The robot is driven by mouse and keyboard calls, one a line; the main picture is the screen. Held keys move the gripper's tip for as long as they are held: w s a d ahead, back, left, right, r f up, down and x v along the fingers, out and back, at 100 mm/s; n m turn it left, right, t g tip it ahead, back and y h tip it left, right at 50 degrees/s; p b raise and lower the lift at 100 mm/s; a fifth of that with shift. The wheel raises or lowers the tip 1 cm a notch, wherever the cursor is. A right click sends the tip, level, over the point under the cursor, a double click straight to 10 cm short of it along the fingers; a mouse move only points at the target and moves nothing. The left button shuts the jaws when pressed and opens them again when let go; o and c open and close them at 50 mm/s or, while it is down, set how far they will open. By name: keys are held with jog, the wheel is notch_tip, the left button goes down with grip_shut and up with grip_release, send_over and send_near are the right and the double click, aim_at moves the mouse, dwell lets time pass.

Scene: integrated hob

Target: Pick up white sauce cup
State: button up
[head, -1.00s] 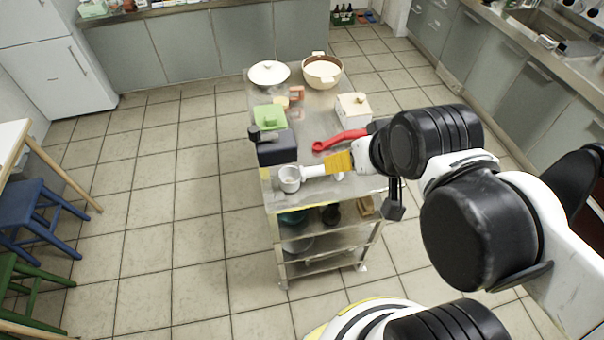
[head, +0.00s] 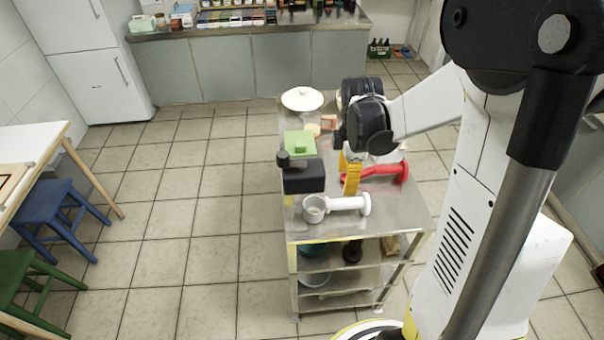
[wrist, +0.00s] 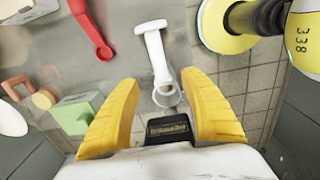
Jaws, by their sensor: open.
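The white sauce cup (head: 315,207) lies near the front edge of the steel trolley top, its round bowl at left and a thick handle with a flared end at right. In the wrist view the cup (wrist: 157,52) lies ahead of the fingers, handle pointing away and bowl nearest. My gripper (head: 350,190) points down just behind the handle, its yellow fingers partly hidden by my arm. In the wrist view my gripper (wrist: 160,80) is open, fingers spread either side of the bowl in the picture, with nothing held. Height above the cup is hard to tell.
A black box (head: 303,179) stands just behind the cup's bowl. A red long-handled utensil (head: 388,170) lies right of my gripper. A green box (head: 300,139), an orange item (head: 329,121) and a white lidded dish (head: 302,98) are farther back. The trolley's front-right corner (head: 405,220) is bare.

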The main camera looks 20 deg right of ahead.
aim_at(343, 201)
jog(key=shift+n, duration=0.3)
notch_tip(343, 201, down, 7)
jog(key=shift+w+d+r+b, duration=0.1)
jog(key=shift+r+b, duration=0.1)
jog(key=shift+b, duration=0.9)
notch_tip(343, 201, down, 5)
jog(key=b, duration=0.2)
jog(key=shift+w+f+b, duration=0.1)
jog(key=shift+b, duration=0.3)
grip_shut()
